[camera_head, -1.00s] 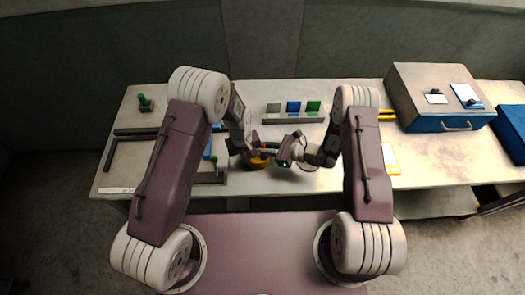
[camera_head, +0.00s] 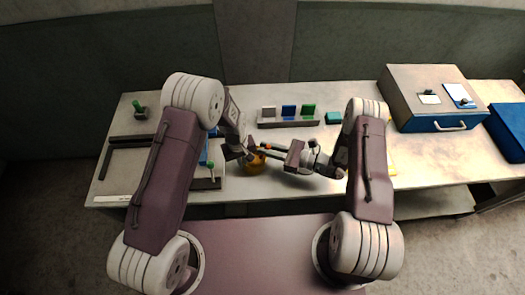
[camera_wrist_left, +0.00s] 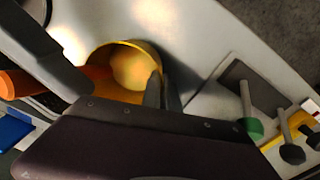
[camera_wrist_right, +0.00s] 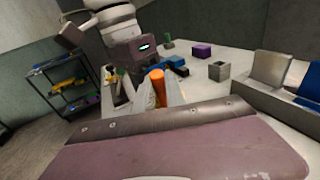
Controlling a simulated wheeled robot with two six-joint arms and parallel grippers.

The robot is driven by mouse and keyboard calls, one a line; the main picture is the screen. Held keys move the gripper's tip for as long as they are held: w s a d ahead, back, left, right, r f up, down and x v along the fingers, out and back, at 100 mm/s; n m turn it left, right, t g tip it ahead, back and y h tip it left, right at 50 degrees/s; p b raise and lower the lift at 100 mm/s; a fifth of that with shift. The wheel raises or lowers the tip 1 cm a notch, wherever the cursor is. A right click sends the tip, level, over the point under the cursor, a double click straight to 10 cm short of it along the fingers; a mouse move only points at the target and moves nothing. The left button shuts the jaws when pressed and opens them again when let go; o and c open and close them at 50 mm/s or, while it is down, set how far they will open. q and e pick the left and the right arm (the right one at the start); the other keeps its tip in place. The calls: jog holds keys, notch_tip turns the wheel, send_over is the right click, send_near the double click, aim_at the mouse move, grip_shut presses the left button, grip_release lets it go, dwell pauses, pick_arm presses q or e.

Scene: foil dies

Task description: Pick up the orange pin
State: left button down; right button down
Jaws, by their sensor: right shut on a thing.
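The orange pin (camera_wrist_right: 157,84) stands between the fingers of my right gripper (camera_wrist_right: 160,92), which is shut on it. The pin also shows at the left edge of the left wrist view (camera_wrist_left: 18,83) and as a small orange spot in the head view (camera_head: 267,146). A round yellow cup (camera_wrist_left: 118,49) is below and beside the pin, near the table's front. My own gripper body hides part of the cup.
A rack with grey, blue and green plates (camera_head: 290,124) stands behind the grippers. A teal block (camera_head: 333,118) is right of it. A dark tray with green-knobbed pieces (camera_head: 211,183) lies left. A large case (camera_head: 425,95) stands at the right.

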pick_arm(q)
jog(key=shift+a, duration=0.1)
pick_arm(e)
jog(key=r, duration=0.1)
jog(key=d+r, duration=0.1)
jog(key=r, duration=0.1)
jog(key=shift+s+d+r, duration=0.1)
jog(key=shift+s+d, duration=0.05)
jog(key=shift+s, duration=0.1)
jog(key=s+d+r+h, duration=0.1)
jog(key=s+d, duration=0.3)
jog(key=d, duration=0.5)
jog(key=s+d+g+h, duration=0.1)
jog(key=s+d, duration=0.3)
jog(key=d, duration=0.5)
jog(key=shift+s+d+r+g+h, duration=0.2)
jog(key=shift+d+r+g+h, duration=0.15)
jog(key=shift+h, duration=0.35)
pick_arm(q)
jog(key=c, duration=1.6)
grip_release()
jog(key=shift+o, duration=0.2)
notch_tip(320, 180, up, 12)
jog(key=shift+a, duration=0.2)
jog(key=shift+s, duration=0.1)
